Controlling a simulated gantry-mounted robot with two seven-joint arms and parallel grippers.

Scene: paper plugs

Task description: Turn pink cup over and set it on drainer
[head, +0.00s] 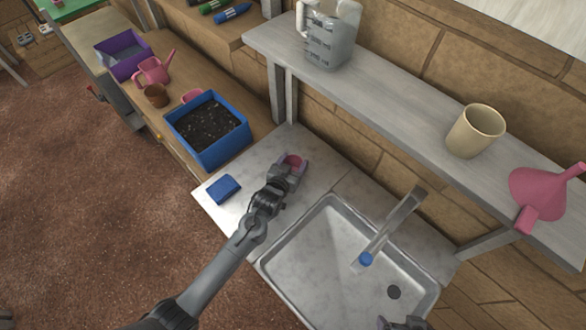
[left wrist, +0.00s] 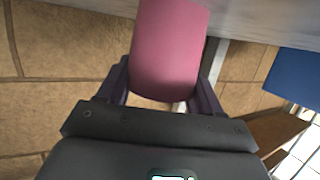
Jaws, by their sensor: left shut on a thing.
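The pink cup (head: 293,161) is in my left gripper (head: 288,172), over the pale counter left of the sink in the head view. In the left wrist view the cup (left wrist: 168,50) sits between the two dark fingers, which press on its sides. Whether its mouth faces up or down, and whether it touches the counter, I cannot tell. I cannot make out a separate drainer; the pale counter (head: 325,178) lies beside the sink. Part of my right gripper (head: 405,323) shows at the bottom edge, its fingers unclear.
A blue sponge (head: 223,189) lies on the counter. A blue box of soil (head: 213,155) stands behind it. The steel sink (head: 320,275) has a tap (head: 395,220) over it.

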